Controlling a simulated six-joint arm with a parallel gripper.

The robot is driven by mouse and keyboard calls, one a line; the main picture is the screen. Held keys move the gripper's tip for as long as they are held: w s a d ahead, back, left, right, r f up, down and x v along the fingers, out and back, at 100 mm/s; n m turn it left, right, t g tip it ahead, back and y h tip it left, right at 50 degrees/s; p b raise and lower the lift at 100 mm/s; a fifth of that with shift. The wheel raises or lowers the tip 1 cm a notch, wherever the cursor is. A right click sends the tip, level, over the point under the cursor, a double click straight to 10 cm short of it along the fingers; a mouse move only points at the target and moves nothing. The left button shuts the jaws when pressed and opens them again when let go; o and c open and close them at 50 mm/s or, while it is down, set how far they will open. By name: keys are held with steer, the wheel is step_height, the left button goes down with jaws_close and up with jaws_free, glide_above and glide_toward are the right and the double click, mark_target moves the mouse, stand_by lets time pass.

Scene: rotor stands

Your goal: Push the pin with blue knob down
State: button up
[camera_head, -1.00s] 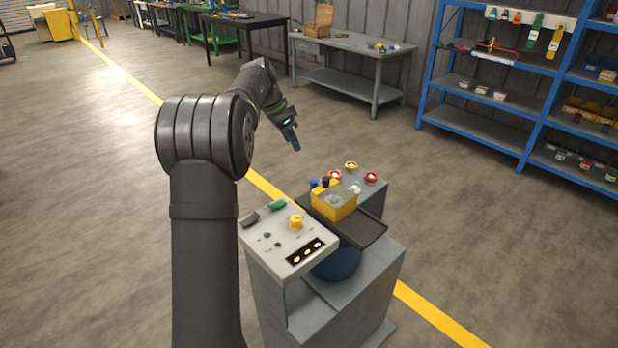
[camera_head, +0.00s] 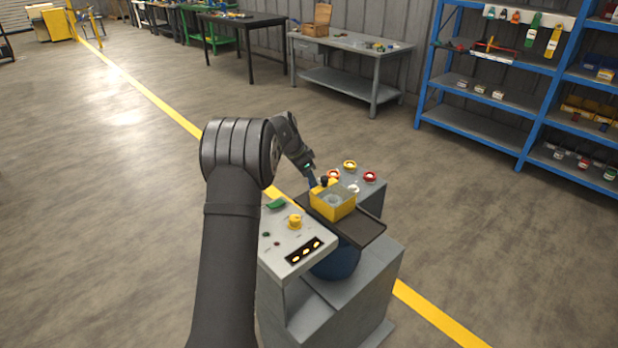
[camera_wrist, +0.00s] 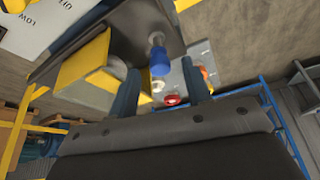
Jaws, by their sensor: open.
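The pin with the blue knob (camera_wrist: 159,62) shows in the wrist view, ahead of my gripper (camera_wrist: 163,85) and roughly between its two fingers. The fingers are apart and hold nothing. In the head view my gripper (camera_head: 313,182) is at the back left of the yellow box (camera_head: 333,203) on the dark tray (camera_head: 372,232). It hides the blue knob there. I cannot tell whether a finger touches the knob.
A grey control panel (camera_head: 285,247) with a yellow button (camera_head: 295,222) stands left of the tray. Behind the tray are red knobs (camera_head: 370,177) and a yellow-ringed knob (camera_head: 350,165). The floor around the stand is clear. Blue shelves (camera_head: 478,122) stand at the back right.

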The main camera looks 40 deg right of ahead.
steer(key=shift+d+f, duration=0.15)
steer(key=shift+f, duration=0.2)
steer(key=shift+c, duration=0.5)
jaws_close()
steer(key=shift+f, duration=1.45)
steer(key=shift+o, duration=0.5)
jaws_free()
steer(key=v, duration=1.7)
steer(key=shift+r, duration=0.2)
